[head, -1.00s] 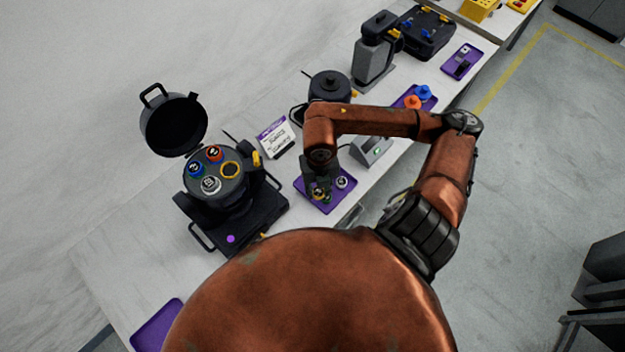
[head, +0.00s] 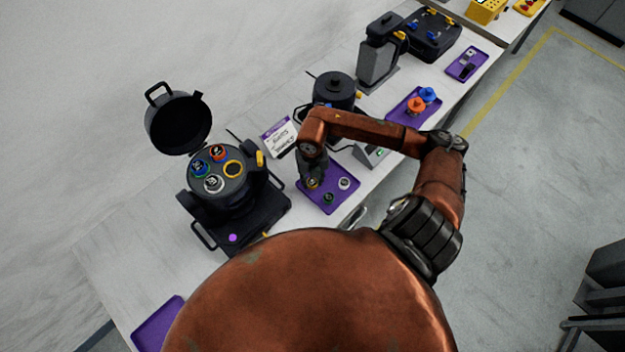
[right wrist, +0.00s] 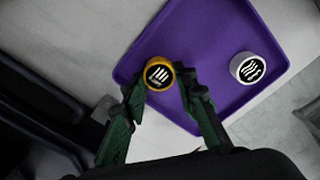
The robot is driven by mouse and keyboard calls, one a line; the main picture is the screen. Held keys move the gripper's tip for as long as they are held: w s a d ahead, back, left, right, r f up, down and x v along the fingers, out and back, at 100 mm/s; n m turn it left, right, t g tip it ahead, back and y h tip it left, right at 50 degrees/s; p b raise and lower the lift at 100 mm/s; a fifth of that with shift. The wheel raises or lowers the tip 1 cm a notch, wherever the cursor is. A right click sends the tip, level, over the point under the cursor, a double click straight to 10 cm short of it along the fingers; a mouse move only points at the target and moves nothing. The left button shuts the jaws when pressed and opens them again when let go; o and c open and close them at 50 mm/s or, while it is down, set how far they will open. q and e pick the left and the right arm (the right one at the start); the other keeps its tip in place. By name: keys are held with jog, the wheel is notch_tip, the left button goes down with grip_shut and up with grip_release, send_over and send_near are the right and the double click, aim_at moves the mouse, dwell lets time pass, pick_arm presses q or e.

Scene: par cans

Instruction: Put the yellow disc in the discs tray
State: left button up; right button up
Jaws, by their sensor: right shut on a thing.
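My right gripper (head: 313,182) is shut on the yellow disc. In the right wrist view the yellow disc (right wrist: 159,73), with a black face and white marks, sits between the fingertips (right wrist: 160,88). It shows against the left part of the purple discs tray (right wrist: 205,38); I cannot tell whether it touches the tray. The tray also shows in the head view (head: 330,208). The white-rimmed disc is at the right in the wrist view (right wrist: 249,68). My left gripper is not in view.
A black round machine (head: 215,187) with its lid (head: 178,122) open stands left of the tray, holding blue, red and white discs and a yellow ring. A small sign (head: 279,137) and a black pot (head: 334,90) stand behind. Another purple tray (head: 409,110) lies farther right.

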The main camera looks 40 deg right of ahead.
aim_at(312, 182)
jog(key=shift+f, duration=0.1)
jog(key=o, duration=0.7)
jog(key=shift+c, duration=0.2)
notch_tip(312, 182, up, 12)
jog(key=shift+w, duration=0.1)
dwell(0.5)
